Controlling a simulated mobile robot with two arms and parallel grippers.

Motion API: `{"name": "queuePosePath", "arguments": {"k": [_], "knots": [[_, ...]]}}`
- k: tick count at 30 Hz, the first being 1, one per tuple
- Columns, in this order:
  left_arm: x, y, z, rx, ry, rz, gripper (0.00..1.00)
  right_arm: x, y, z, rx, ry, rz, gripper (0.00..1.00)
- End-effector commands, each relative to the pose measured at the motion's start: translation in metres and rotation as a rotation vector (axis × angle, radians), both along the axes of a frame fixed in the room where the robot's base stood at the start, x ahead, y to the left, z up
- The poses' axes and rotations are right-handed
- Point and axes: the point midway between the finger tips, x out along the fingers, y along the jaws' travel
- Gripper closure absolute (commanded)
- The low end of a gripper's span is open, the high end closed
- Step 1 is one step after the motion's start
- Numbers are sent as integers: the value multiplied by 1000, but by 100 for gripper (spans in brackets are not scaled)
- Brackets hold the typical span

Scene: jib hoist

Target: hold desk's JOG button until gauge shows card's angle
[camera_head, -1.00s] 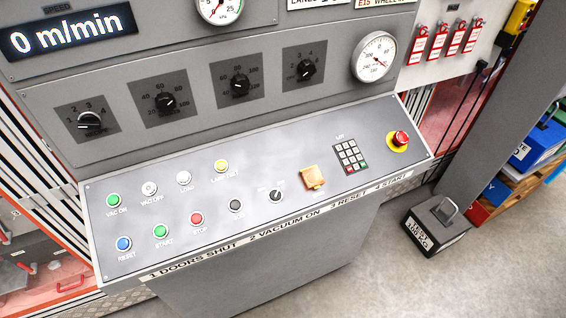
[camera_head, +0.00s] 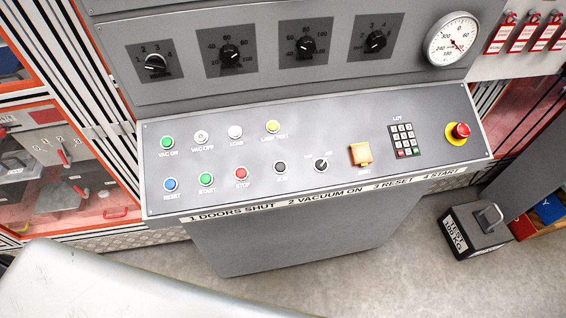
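The JOG button (camera_head: 280,167) is a black round button in a pale ring, in the lower row of the grey sloping desk (camera_head: 330,125), right of the red STOP button (camera_head: 242,174). Nothing touches it. The round white gauge (camera_head: 452,40) is on the upright panel at the top right, with a scale marked 0, 60, 240 and 300. Its needle seems to point to the lower right, but the exact reading is too small to tell. I cannot make out a card with an angle. Neither of my grippers is in view.
A test weight (camera_head: 476,232) stands on the floor at right.

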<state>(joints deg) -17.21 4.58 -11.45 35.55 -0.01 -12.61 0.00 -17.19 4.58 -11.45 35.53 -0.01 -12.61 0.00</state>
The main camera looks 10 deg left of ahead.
Motion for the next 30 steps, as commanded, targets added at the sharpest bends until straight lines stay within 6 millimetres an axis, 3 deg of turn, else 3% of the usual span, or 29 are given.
{"name": "queuePosePath", "arguments": {"k": [13,19,30], "knots": [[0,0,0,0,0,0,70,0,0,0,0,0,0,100],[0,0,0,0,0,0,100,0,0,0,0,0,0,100],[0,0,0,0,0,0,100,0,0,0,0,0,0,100]]}}
